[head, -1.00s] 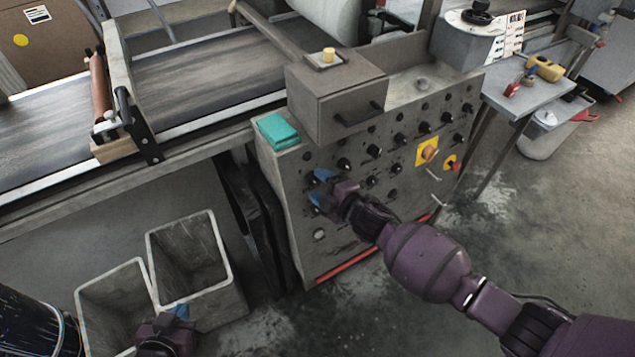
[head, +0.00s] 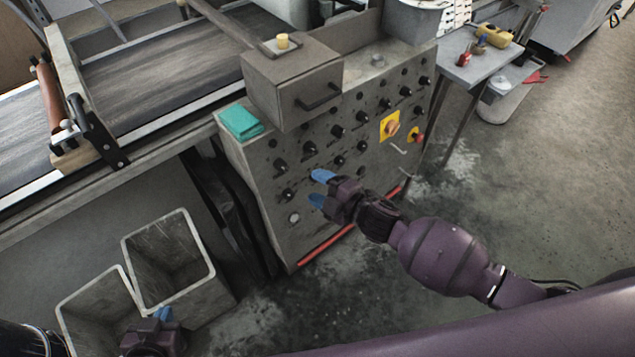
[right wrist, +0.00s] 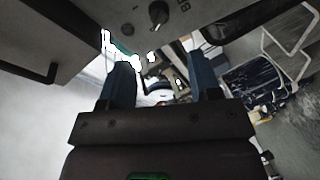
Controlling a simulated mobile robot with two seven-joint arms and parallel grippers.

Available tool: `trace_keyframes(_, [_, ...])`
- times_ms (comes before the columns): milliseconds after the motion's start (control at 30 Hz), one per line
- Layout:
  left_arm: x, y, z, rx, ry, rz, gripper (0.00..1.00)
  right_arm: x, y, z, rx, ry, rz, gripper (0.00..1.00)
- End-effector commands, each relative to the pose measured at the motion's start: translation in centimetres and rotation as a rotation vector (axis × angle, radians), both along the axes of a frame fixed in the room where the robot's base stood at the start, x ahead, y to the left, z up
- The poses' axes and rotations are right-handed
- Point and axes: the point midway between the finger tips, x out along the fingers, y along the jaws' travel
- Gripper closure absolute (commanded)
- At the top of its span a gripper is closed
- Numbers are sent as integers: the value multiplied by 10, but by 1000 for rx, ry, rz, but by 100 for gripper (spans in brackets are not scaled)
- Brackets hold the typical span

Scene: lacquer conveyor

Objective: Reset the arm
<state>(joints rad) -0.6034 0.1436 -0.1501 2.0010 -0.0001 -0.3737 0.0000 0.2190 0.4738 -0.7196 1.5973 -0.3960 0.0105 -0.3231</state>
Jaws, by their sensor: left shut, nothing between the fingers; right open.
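My right gripper (head: 318,188) has blue fingertips and a purple arm that comes in from the right. It is open and empty in front of the grey control panel (head: 262,205), near the lower left knobs. Its two spread blue fingers also show in the right wrist view (right wrist: 165,88), with nothing between them. I cannot tell whether a fingertip touches a knob. My left gripper (head: 162,315) is low at the bottom left, in front of the grey bins. It is shut and empty, and only its end shows.
Two open grey bins (head: 190,220) stand on the floor at the left. The conveyor belt (head: 170,72) runs behind them. A drawer box (head: 285,85) and a teal cloth (head: 240,122) sit on the panel's top. A side table (head: 475,72) stands at the right. Floor at the right is clear.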

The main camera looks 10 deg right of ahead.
Motion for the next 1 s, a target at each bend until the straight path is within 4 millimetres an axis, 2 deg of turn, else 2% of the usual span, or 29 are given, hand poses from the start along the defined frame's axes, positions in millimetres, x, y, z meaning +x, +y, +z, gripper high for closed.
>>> trace_keyframes(400, [8, -1, 4, 0, -14, -4, 100, 2, -3, -2, 32, 53, -35, 43])
trace_keyframes(467, [9, -2, 4, -1, -17, -5, 100, 6, -4, 4, 74, 93, -69, 43])
trace_keyframes(567, [9, -2, 5, -1, -17, -5, 100, 18, -10, 30, 195, 157, -156, 43])
trace_keyframes(767, [8, -2, 4, -1, -16, -4, 100, 6, -38, 39, 415, 315, -333, 43])
trace_keyframes(867, [6, -1, 3, -1, -11, -3, 100, -7, -54, 36, 506, 384, -415, 43])
trace_keyframes(1000, [2, -1, 2, 0, -4, 0, 100, -34, -85, 25, 641, 488, -551, 43])
